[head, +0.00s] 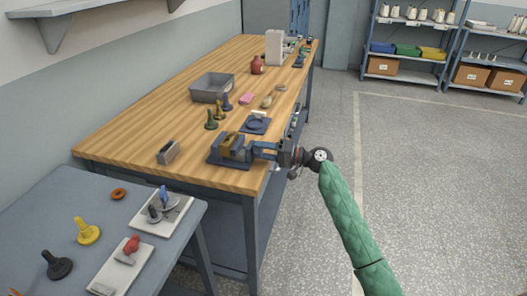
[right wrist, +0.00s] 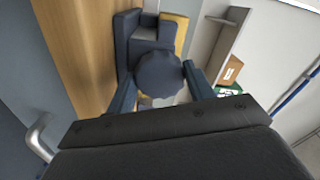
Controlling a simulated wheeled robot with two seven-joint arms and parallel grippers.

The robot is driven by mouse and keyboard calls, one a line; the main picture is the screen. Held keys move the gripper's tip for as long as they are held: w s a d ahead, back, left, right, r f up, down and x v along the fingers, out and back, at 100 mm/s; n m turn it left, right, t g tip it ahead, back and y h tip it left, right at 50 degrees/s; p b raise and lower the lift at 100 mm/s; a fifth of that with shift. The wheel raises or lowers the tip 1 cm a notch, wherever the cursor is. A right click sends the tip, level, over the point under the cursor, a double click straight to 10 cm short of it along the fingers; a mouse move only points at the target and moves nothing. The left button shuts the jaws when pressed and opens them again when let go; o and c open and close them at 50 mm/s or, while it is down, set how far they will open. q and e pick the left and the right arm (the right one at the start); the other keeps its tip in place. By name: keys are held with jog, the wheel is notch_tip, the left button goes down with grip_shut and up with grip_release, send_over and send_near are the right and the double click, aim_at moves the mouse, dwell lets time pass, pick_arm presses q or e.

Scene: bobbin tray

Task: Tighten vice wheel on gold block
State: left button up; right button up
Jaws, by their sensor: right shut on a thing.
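A blue vice (head: 215,157) stands at the near right end of the wooden bench. A gold block (head: 237,143) sits between its jaws. The block also shows as a yellow strip in the right wrist view (right wrist: 181,32). My right gripper (head: 258,149) reaches the vice from the right. In the right wrist view its two fingers (right wrist: 158,92) lie on either side of the dark blue scalloped vice wheel (right wrist: 158,72), shut on it. The wheel's screw and the block's lower part are mostly hidden. My left gripper is not in view.
A blue ring on a base (head: 256,122), green pawns (head: 211,120) and a grey bin (head: 211,88) stand beyond the vice. A small metal holder (head: 168,152) stands left of it. The floor right of the bench is clear.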

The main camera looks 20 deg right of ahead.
dwell(0.6)
jog(key=o, duration=1)
jog(key=shift+c, duration=0.2)
jog(key=shift+s+d+f, duration=0.1)
jog(key=shift+d, duration=0.15)
pick_arm(q)
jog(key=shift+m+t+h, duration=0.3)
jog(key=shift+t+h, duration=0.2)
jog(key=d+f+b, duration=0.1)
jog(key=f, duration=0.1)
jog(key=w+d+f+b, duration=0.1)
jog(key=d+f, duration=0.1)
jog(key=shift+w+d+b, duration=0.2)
jog(key=shift+b, duration=0.1)
pick_arm(e)
jog(key=v, duration=0.7)
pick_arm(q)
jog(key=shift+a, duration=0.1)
pick_arm(e)
jog(key=shift+s+d, duration=0.1)
